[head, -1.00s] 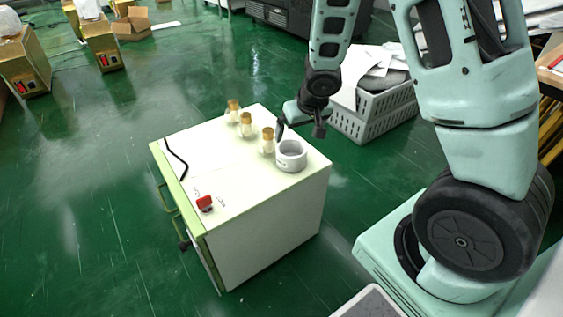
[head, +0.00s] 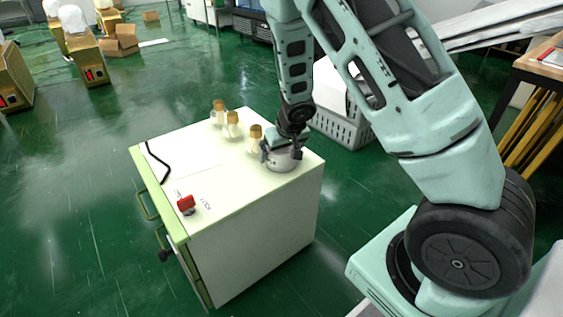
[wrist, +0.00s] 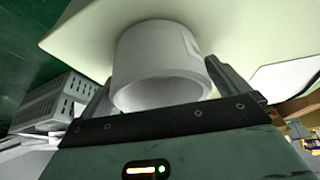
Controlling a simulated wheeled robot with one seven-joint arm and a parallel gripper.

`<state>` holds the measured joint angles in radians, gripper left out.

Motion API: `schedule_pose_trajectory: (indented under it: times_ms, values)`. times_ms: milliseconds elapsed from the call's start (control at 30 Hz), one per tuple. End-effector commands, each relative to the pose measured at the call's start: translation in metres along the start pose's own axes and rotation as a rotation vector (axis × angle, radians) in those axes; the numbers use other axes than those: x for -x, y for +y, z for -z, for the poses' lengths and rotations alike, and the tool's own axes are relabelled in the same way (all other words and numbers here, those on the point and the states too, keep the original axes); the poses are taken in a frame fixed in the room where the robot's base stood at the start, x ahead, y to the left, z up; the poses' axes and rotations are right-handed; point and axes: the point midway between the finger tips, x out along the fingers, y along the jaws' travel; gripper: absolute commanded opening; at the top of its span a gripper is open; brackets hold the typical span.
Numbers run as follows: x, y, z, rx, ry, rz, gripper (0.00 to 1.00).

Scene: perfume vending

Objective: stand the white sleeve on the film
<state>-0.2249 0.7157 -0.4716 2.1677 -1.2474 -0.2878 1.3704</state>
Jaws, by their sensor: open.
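The white sleeve (head: 284,160), a short, wide ring, stands upright near the right corner of the cabinet top (head: 240,180). My gripper (head: 282,151) is down at the sleeve, with a finger on either side. In the wrist view the sleeve (wrist: 160,65) sits between the two open fingers of my gripper (wrist: 163,92), its round hollow end facing the camera. I cannot tell whether either finger touches it. I cannot clearly make out the film; a faint pale sheet (head: 172,160) lies on the left part of the top, by a black cable.
Several gold-capped bottles (head: 232,124) stand close behind and left of the sleeve. A red switch (head: 186,204) is at the top's front edge. The middle of the top is clear. A grey crate (head: 343,128) stands on the floor behind the cabinet.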

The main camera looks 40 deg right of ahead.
Motion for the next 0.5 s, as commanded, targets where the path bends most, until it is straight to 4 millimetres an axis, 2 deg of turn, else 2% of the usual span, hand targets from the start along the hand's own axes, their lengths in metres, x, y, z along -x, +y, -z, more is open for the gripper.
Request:
schedule_pose_trajectory:
  times_ms: [33, 267, 300, 400, 500]
  values:
    - [-0.0045, -0.0001, -0.0008, 0.001, 0.000, 0.000, 1.00]
    - [-0.0037, 0.0001, 0.0001, 0.000, 0.000, 0.000, 1.00]
    - [-0.0037, 0.0001, 0.0001, 0.000, 0.000, 0.000, 0.94]
    - [-0.0036, 0.0002, 0.0001, 0.000, 0.000, 0.000, 0.67]
    - [-0.0035, 0.0002, 0.0002, 0.000, 0.000, 0.000, 0.61]
